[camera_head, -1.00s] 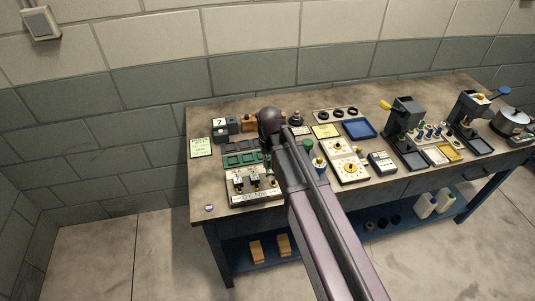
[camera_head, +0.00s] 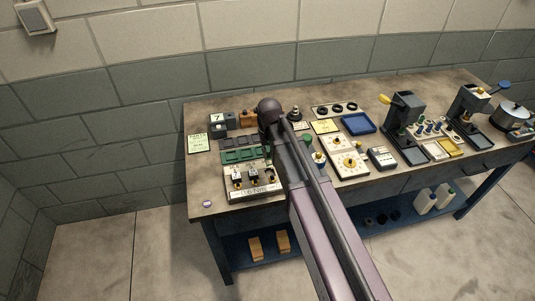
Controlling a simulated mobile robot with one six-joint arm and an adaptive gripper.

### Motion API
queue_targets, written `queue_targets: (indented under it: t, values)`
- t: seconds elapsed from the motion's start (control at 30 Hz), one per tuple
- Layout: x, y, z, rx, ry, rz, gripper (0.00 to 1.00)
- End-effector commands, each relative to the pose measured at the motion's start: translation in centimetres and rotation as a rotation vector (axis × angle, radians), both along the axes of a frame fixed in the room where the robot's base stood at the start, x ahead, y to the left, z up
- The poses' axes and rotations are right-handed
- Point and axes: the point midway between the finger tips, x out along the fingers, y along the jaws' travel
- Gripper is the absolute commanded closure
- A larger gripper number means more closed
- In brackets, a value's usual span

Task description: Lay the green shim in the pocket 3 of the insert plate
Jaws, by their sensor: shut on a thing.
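A green plate with rectangular recesses (camera_head: 239,156) lies at the left of the bench, left of my arm. It may be the insert plate; pocket numbers are too small to read. I cannot make out the green shim as a separate piece. My arm reaches over the bench and covers the area just right of the green plate. My gripper is hidden behind my arm, so its jaws and anything in them do not show.
A panel with switches (camera_head: 252,184) stands in front of the green plate. A blue tray (camera_head: 358,123) and black lever presses (camera_head: 402,112) are right. The bench's front-left corner is mostly clear.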

Motion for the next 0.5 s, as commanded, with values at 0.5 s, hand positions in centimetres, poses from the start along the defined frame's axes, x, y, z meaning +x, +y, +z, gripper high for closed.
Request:
queue_targets:
  t: [0.5]
  values:
    - [0.0, 0.1, -1.2, 0.000, 0.000, 0.001, 0.97]
